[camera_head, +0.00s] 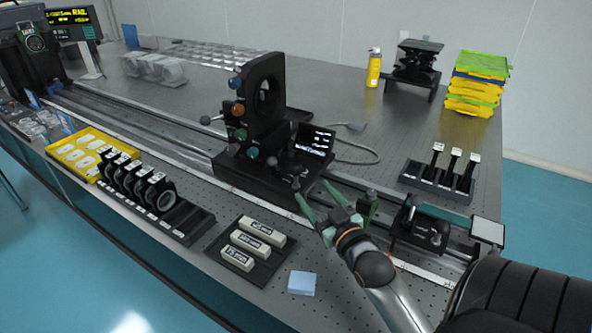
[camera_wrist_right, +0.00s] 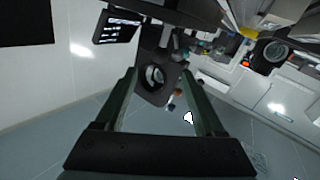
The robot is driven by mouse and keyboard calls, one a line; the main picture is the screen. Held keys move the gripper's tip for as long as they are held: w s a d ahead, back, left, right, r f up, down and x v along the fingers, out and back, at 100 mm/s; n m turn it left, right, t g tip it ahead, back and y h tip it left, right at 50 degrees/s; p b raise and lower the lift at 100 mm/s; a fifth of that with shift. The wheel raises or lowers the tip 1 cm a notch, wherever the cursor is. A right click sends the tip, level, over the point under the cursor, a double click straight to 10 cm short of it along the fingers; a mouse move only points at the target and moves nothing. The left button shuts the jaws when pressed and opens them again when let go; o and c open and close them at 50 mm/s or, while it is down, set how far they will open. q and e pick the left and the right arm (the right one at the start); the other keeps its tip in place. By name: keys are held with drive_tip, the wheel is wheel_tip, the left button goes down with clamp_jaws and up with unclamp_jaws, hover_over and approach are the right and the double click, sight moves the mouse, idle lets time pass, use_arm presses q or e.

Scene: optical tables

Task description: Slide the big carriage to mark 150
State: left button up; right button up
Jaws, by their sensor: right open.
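The big carriage (camera_head: 258,180) is a black block on the long rail (camera_head: 160,130), near the middle of the table. It bears a tall black mount with a round opening (camera_head: 266,92), coloured knobs and a small lit screen (camera_head: 314,141). A pale scale strip (camera_head: 215,181) runs along the rail's front; its numbers are too small to read. My right gripper (camera_head: 312,190) is open and empty, its green fingers just right of the carriage's front right end. I cannot tell whether they touch it. The right wrist view shows the mount (camera_wrist_right: 154,78) beyond the open fingers (camera_wrist_right: 158,72). My left gripper is not visible.
A smaller black carriage (camera_head: 421,232) sits on the rail to the right. In front lie a tray of labelled blocks (camera_head: 222,258), a lens rack (camera_head: 190,228) and a blue pad (camera_head: 302,283). A cable (camera_head: 362,160) curls behind the screen. The rail left of the big carriage looks clear.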

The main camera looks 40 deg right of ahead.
sight(298, 173)
drive_tip(key=x, duration=1)
drive_tip(key=shift+w, duration=0.35)
drive_tip(key=shift+f, duration=0.1)
clamp_jaws()
idle(0.8)
